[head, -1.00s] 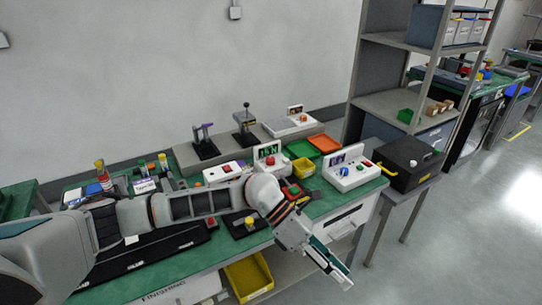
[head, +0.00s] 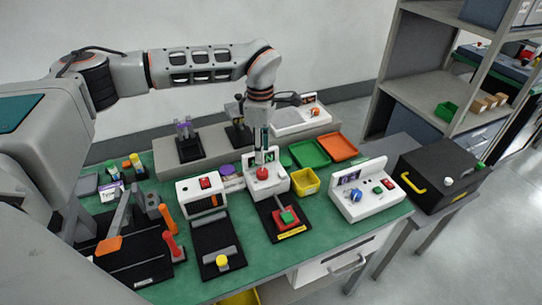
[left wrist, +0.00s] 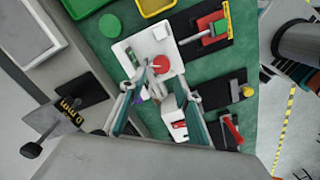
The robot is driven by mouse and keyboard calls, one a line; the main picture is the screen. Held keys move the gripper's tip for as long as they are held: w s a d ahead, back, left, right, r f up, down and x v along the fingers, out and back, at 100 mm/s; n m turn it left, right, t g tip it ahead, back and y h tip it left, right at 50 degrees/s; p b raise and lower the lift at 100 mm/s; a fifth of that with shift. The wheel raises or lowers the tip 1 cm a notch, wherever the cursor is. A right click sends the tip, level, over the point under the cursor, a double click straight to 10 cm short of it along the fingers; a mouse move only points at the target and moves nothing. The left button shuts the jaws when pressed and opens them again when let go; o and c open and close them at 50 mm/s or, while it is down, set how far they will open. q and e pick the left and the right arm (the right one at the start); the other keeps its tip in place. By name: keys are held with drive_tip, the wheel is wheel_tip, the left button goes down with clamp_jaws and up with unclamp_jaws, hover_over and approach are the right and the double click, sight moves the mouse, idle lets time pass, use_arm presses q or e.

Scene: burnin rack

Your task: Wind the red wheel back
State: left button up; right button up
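The red wheel (head: 262,173) is a small round red disc on a white unit (head: 281,181) with an upright panel, near the middle of the bench. It also shows in the left wrist view (left wrist: 161,65), just beyond my fingers. My left gripper (head: 264,156) points down from above, with its fingertips at or just over the wheel. In the left wrist view its teal-padded fingers (left wrist: 157,86) stand apart, with nothing seen held between them. I cannot tell whether the fingertips touch the wheel. My right gripper is not in view.
A white box with a red switch (head: 204,183) stands left of the wheel unit, and a yellow bin (head: 305,186) right of it. A green button on a red plate (head: 287,217) lies in front. A white unit with a blue knob (head: 355,195) stands farther right. Upright levers (head: 237,127) stand behind.

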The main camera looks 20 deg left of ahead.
sight(262, 171)
use_arm(q)
drive_tip(key=shift+s+f+p, duration=0.2)
drive_tip(key=shift+f+p, duration=0.3)
drive_tip(key=shift+f, duration=3.25)
drive_tip(key=c, duration=0.8)
